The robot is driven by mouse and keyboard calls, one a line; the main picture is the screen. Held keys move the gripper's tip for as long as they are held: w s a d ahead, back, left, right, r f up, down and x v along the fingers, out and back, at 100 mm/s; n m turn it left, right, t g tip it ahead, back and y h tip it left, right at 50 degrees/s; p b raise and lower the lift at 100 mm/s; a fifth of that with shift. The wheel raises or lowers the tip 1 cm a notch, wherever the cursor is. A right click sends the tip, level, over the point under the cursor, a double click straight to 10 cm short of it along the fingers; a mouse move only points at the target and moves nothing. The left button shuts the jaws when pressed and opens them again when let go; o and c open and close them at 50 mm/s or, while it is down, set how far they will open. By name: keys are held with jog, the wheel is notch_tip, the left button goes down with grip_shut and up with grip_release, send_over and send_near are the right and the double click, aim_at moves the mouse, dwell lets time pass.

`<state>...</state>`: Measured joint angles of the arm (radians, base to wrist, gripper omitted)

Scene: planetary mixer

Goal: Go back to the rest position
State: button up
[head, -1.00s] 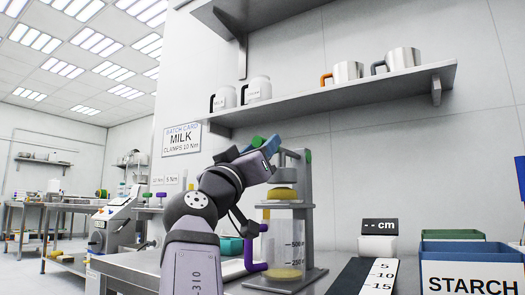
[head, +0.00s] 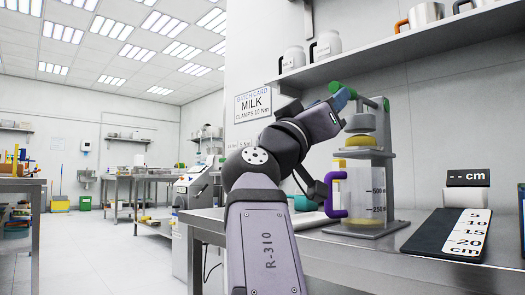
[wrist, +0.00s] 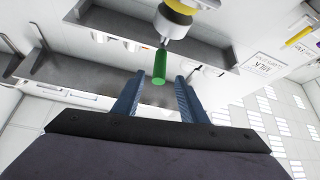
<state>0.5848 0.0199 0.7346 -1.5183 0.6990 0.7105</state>
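My gripper (wrist: 158,82) is open, its two blue fingers apart. A green handle (wrist: 160,66) shows in the gap between the fingertips in the wrist view; I cannot tell whether it touches either finger. In the head view my gripper (head: 341,99) is up at the top of the mixer stand (head: 389,150), close to the green handle (head: 335,88). The stand holds a yellow-topped part (head: 360,141) above a clear graduated jug (head: 372,190) with a purple handle (head: 329,195). A little yellow content shows at the jug's bottom.
A wall shelf (head: 420,48) with white jars and metal mugs hangs above the mixer. A black length scale (head: 450,233) and a cm display (head: 468,190) are to the right on the metal bench (head: 350,255). Open floor (head: 120,250) lies to the left.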

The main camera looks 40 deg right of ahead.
jog(key=w+d+f+n+t+y+p, duration=0.1)
jog(key=w+f+n+t+y+p, duration=0.25)
jog(key=w, duration=0.35)
jog(key=w+d+f+n+t+y+p, duration=0.1)
jog(key=w+f+n+t+y+p, duration=0.15)
jog(key=w+p, duration=0.3)
jog(key=w+a+f+n+y+p, duration=0.2)
jog(key=w+a+f+y+p, duration=0.15)
jog(key=w+f+p, duration=0.35)
jog(key=w+a+f+n+y+p, duration=0.2)
jog(key=w+a+f+y, duration=0.15)
jog(key=f, duration=0.55)
jog(key=s+a+f+n+g+y+p, duration=0.4)
jog(key=a+f+y+p, duration=0.4)
jog(key=a+f+p, duration=0.65)
jog(key=s+a+f+g+y+p, duration=0.2)
jog(key=s+a+f+p, duration=0.15)
jog(key=s+a, duration=0.45)
jog(key=s+a+f+g+y+p, duration=0.1)
jog(key=s+a+f+g+p, duration=0.3)
jog(key=s, duration=0.5)
notch_tip(320, 180, up, 37)
jog(key=s+a+t+p, duration=0.1)
jog(key=a+p, duration=0.1)
jog(key=p, duration=3.4)
